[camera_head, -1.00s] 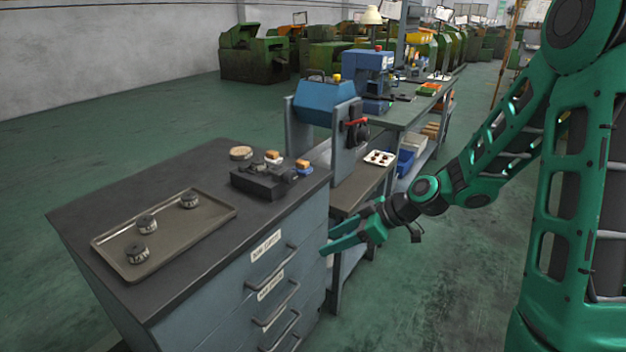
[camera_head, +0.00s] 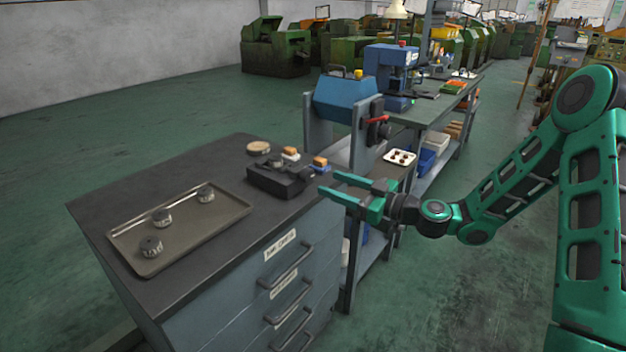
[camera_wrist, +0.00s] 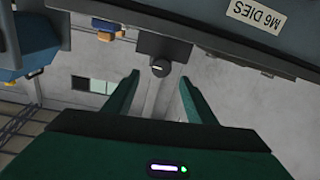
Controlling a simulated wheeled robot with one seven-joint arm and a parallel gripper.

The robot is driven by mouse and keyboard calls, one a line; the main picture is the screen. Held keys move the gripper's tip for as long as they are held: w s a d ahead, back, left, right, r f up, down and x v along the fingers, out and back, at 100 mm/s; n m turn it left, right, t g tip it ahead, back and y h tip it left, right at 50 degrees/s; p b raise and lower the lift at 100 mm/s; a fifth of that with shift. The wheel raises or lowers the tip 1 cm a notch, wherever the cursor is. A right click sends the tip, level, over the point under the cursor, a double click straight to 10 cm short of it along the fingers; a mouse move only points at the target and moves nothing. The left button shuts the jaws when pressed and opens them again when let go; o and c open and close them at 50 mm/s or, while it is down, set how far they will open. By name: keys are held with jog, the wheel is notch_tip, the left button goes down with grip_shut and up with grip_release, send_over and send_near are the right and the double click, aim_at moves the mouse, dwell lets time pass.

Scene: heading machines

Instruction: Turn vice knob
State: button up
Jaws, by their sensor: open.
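The vice (camera_head: 282,180) is a low dark block on the cabinet top, near its right edge. In the wrist view, the vice (camera_wrist: 172,46) shows its end face with a round dark knob (camera_wrist: 160,68). My gripper (camera_head: 327,183) is open and empty, to the right of the vice at about the height of the cabinet top. In the wrist view, the knob appears between the two fingertips of my gripper (camera_wrist: 159,78), with space on both sides. The fingers do not appear to touch it. In the head view I cannot make out the knob.
A grey tray (camera_head: 232,222) with 3 dark round dies lies on the cabinet (camera_head: 250,305). Small blocks with orange tops (camera_head: 320,163) sit behind the vice. A blue machine (camera_head: 345,98) and a workbench (camera_head: 425,110) stand beyond. Green floor right of the cabinet is open.

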aim_at(311, 176)
jog(key=x, duration=0.6)
jog(key=shift+w+a, duration=0.2)
jog(key=shift+a, duration=0.1)
jog(key=shift+c, duration=0.6)
